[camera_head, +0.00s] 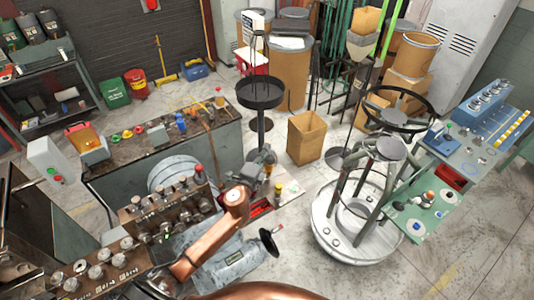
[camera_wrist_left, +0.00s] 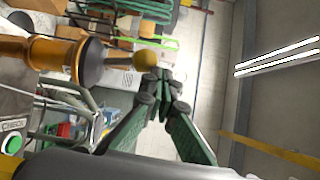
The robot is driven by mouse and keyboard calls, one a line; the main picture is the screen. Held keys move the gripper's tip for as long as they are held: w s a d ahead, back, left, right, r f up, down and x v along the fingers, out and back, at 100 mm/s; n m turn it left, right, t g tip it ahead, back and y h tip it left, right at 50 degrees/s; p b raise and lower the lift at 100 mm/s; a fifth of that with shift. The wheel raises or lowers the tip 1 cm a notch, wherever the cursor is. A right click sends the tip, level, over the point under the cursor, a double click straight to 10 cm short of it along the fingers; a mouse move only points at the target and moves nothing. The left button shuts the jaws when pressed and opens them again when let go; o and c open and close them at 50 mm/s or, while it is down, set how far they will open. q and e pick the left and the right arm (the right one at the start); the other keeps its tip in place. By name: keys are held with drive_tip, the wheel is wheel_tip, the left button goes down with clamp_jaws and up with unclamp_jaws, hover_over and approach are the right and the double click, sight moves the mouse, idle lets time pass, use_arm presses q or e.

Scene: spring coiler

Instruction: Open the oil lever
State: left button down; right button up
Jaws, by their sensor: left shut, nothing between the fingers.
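My left gripper (camera_head: 266,158) is above the spring coiler (camera_head: 165,218) near its far right end, at the end of my copper arm. In the left wrist view its dark green fingers (camera_wrist_left: 166,88) are shut and empty. Close beside the fingertips is a yellow ball knob (camera_wrist_left: 147,60), which may be the oil lever's end; I cannot tell whether they touch. It lines up with a dark round flange (camera_wrist_left: 91,62) and an amber cylinder (camera_wrist_left: 52,57). A small yellow part (camera_head: 278,188) shows below the gripper in the head view. My right gripper is not in view.
A black round tray on a stand (camera_head: 260,93) rises behind the gripper. A round spool stand (camera_head: 325,222) is to the right. A cluttered bench (camera_head: 165,150) is at the left, and a green table (camera_head: 430,205) at the right.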

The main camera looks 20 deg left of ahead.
use_arm(q)
drive_tip(key=shift+w+a, duration=0.25)
drive_tip(key=shift+a, duration=0.15)
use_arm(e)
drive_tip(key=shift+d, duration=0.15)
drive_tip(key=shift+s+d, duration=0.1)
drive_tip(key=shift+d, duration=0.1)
use_arm(q)
drive_tip(key=shift+r, duration=0.1)
drive_tip(key=s+d+r+p, duration=0.1)
drive_tip(key=s+r, duration=0.4)
drive_tip(key=s, duration=0.7)
drive_tip(key=shift+d, duration=0.45)
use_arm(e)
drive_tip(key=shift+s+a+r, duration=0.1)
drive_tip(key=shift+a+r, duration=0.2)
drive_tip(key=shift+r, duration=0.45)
use_arm(q)
drive_tip(key=shift+w, duration=0.1)
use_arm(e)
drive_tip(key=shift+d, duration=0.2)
